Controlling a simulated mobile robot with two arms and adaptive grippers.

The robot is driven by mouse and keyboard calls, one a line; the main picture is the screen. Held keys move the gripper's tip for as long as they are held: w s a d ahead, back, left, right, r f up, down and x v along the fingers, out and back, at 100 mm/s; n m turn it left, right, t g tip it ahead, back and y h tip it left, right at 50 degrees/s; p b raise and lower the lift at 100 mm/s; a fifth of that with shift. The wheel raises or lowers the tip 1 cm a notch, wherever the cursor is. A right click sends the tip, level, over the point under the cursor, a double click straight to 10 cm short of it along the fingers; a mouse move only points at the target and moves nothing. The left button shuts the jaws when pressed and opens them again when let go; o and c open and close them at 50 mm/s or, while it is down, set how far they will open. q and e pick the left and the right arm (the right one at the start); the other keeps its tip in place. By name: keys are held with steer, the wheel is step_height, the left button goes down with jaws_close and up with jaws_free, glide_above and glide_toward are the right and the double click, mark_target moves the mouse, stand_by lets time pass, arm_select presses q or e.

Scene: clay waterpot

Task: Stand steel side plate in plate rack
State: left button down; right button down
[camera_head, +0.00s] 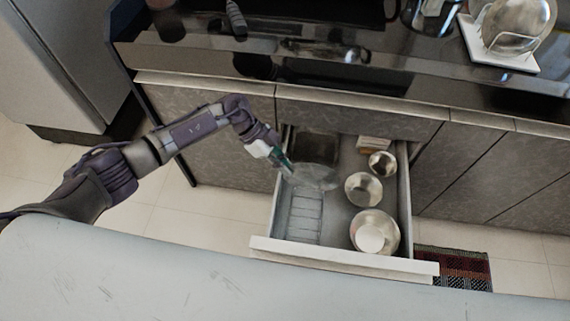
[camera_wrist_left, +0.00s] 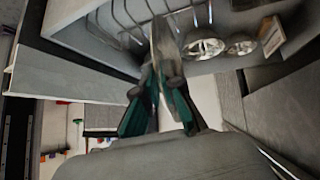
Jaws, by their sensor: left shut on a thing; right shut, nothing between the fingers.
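My left gripper (camera_head: 284,168) reaches in from the left over the open drawer and is shut on the steel side plate (camera_head: 318,178). The plate looks thin and shiny, and it is held over the left part of the drawer. In the left wrist view the plate (camera_wrist_left: 166,42) shows nearly edge-on between the green fingers of the left gripper (camera_wrist_left: 160,88). A wire rack (camera_head: 305,218) lies in the drawer's front left part, and its bars (camera_wrist_left: 122,22) also show beyond the plate in the left wrist view. I cannot tell whether plate and rack touch. My right gripper is not in view.
The drawer (camera_head: 405,200) also holds steel bowls (camera_head: 364,190) on its right and a dark tray (camera_head: 316,146) at its back left. On the counter, a white stand (camera_head: 490,58) holds a round shiny dish (camera_head: 520,22). A striped mat (camera_head: 455,268) lies on the floor.

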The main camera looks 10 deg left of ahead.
arm_select(q)
steer(key=shift+r, duration=0.1)
steer(key=shift+p, duration=0.4)
step_height(320, 180, down, 8)
steer(key=b, duration=0.4)
steer(key=shift+r+b, duration=0.2)
steer(key=shift+b, duration=0.15)
stand_by(2.0)
steer(key=c, duration=1.2)
jaws_free()
steer(key=shift+c, duration=0.2)
steer(key=v, duration=1.2)
